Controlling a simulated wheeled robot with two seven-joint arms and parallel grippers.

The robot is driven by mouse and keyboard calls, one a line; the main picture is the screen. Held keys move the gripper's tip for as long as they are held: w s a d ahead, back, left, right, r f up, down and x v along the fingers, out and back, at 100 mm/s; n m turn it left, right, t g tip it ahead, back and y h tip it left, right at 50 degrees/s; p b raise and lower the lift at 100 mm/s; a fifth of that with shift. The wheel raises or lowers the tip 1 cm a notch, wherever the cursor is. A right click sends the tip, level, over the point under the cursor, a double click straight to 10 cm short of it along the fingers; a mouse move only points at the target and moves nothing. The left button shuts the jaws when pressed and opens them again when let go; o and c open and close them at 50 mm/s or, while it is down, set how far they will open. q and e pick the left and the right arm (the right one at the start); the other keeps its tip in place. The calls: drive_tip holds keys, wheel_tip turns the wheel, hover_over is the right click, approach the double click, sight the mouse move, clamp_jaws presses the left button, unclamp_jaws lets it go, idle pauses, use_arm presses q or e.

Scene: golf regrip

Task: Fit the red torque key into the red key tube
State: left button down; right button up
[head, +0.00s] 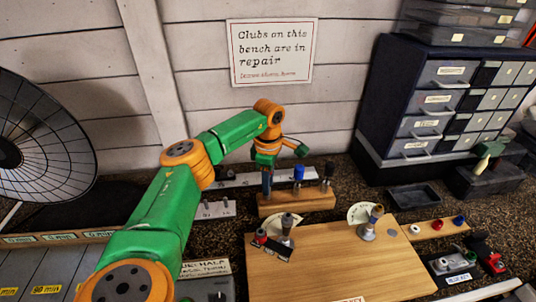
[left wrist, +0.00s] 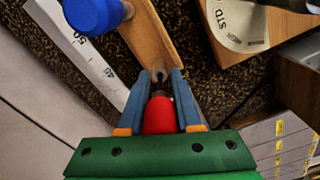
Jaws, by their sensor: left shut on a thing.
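My left gripper (head: 267,184) is over the left end of a wooden rack (head: 308,202) in the head view. In the left wrist view my left gripper (left wrist: 162,92) is shut on the red torque key, whose red handle (left wrist: 158,116) sits between the fingers. Its dark shaft points at the end of the rack (left wrist: 158,38); whether the tip is in the rack cannot be told. The red handle is hidden in the head view. A small red-topped piece (head: 261,236) stands on the wooden board; whether it is the red key tube cannot be told. My right gripper is not in view.
A blue-handled key (head: 298,172) and a dark-handled one (head: 328,172) stand in the rack. A metal post (head: 368,230) with a dial card stands on the board (head: 330,265). A wooden strip (head: 425,231) with coloured caps lies at right. The board's middle is clear.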

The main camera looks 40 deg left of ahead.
use_arm(q)
drive_tip(key=shift+f+b, duration=0.85)
drive_tip(key=shift+f, duration=0.55)
drive_tip(key=c, duration=0.5)
unclamp_jaws()
drive_tip(key=shift+r, duration=0.25)
wheel_tip(320, 180, up, 6)
drive_tip(key=shift+r+b, duration=0.1)
drive_tip(key=shift+b, duration=0.75)
drive_tip(key=shift+d+r, duration=0.1)
drive_tip(key=shift+r, duration=0.15)
